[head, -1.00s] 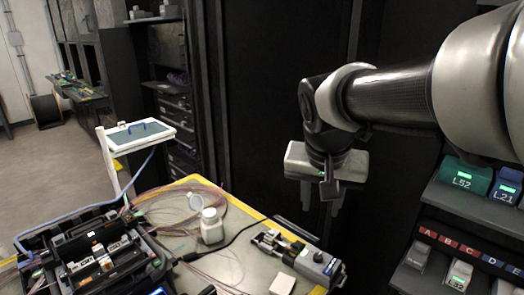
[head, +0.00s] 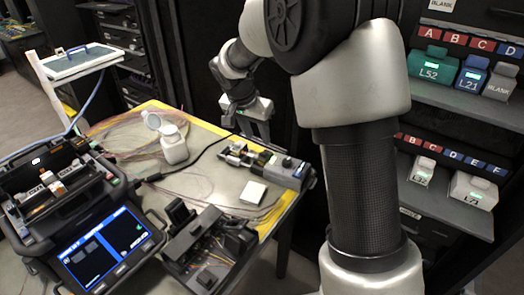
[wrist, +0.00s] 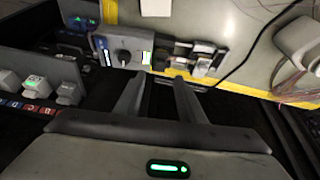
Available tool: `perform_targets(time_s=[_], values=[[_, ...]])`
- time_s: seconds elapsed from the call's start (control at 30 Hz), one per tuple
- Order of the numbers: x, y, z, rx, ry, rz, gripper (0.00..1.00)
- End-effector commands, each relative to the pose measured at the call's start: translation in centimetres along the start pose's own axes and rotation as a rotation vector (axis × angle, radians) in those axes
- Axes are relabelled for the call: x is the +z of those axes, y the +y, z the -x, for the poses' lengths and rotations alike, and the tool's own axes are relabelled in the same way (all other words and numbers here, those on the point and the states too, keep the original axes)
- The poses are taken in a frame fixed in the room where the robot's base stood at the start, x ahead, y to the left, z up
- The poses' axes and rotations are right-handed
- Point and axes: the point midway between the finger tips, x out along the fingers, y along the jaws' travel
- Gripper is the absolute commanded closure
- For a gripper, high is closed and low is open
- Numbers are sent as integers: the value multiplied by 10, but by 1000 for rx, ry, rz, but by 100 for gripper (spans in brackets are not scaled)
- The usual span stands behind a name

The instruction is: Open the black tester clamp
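The tester (head: 290,171) is a grey box with a dark knob, lying near the far right edge of the table. Its clamp (head: 240,153), black and silver, is at the tester's left end in the head view. In the wrist view the tester (wrist: 124,50) is upper left, and its clamp (wrist: 200,60) is to the right of it. My gripper (head: 253,128) is just beyond the table edge, behind the tester. In the wrist view my gripper (wrist: 160,80) is open, its fingers apart and empty, pointing toward the tester and clamp. I cannot tell whether the clamp is open or closed.
A white bottle (head: 174,146) and loose fibres stand left of the clamp. A white block (head: 253,193) lies in front of the tester. A black cable (head: 190,165) runs to the clamp area. A splicer (head: 100,255) fills the left; shelves (head: 455,105) rise at right.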

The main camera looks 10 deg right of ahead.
Motion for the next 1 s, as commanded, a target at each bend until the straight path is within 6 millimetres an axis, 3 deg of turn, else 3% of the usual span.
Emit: perform_targets(time_s=[0.03,0.2,0.4,0.6,0.87,1.0], values=[[2,1,-14,3,-4,0,64],[2,1,-50,3,-3,-1,64],[1,1,-80,2,-2,-1,64],[0,0,-91,-1,-1,0,64],[0,0,-92,-1,0,0,64],[0,0,-92,0,-1,0,86]])
